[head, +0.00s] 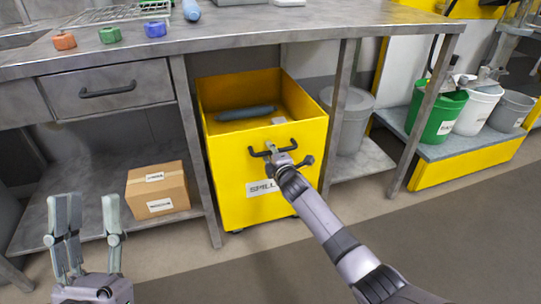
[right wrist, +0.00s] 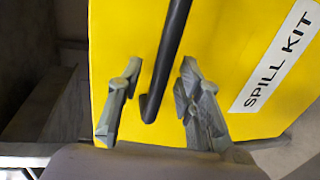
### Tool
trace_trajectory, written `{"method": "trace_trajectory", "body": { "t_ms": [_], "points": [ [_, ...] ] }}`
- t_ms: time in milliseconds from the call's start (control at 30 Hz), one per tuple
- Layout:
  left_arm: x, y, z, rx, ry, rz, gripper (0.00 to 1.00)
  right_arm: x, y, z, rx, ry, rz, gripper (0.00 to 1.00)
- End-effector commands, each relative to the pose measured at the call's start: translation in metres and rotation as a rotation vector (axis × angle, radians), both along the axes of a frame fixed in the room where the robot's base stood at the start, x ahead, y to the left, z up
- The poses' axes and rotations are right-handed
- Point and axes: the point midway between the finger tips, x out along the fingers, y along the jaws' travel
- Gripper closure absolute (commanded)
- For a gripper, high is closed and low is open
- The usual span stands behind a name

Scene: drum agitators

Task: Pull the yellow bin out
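The yellow bin (head: 228,168) stands under the metal bench, between two bench legs, with its open top showing. Its front has a black handle (head: 258,153) and a "SPILL KIT" label, also readable in the right wrist view (right wrist: 278,75). My right gripper (head: 274,151) is at the handle. In the right wrist view its two fingers (right wrist: 157,95) are apart, one on each side of the black handle (right wrist: 170,58), with yellow showing between handle and fingers. My left gripper (head: 91,200) is open and empty at the lower left, away from the bin.
A blue-grey roll (head: 246,113) lies inside the bin. A cardboard box (head: 158,190) sits on the lower shelf left of the bin. A grey bin (head: 353,122) stands to its right. Green and white buckets (head: 473,110) stand on a yellow-edged platform. The floor in front is clear.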

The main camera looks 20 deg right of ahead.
Motion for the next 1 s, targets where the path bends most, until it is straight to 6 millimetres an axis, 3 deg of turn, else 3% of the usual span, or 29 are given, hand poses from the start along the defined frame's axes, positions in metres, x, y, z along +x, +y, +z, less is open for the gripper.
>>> {"method": "trace_trajectory", "body": {
  "t_ms": [400, 867, 1000],
  "points": [
    [-0.0067, 0.0012, 0.0044, -0.013, -0.041, -0.002, 0.6, 0.0033, 0.0003, -0.0003, 0.0, 0.0, 0.0, 0.68],
    [-0.0065, 0.0009, 0.0042, -0.012, -0.039, -0.002, 0.6, 0.0032, 0.0002, -0.0004, 0.0, 0.0, 0.0, 0.98],
    [-0.0065, 0.0009, 0.0042, -0.013, -0.039, -0.003, 0.6, 0.0031, 0.0002, -0.0006, 0.0, 0.0, 0.0, 1.0]
  ]
}}
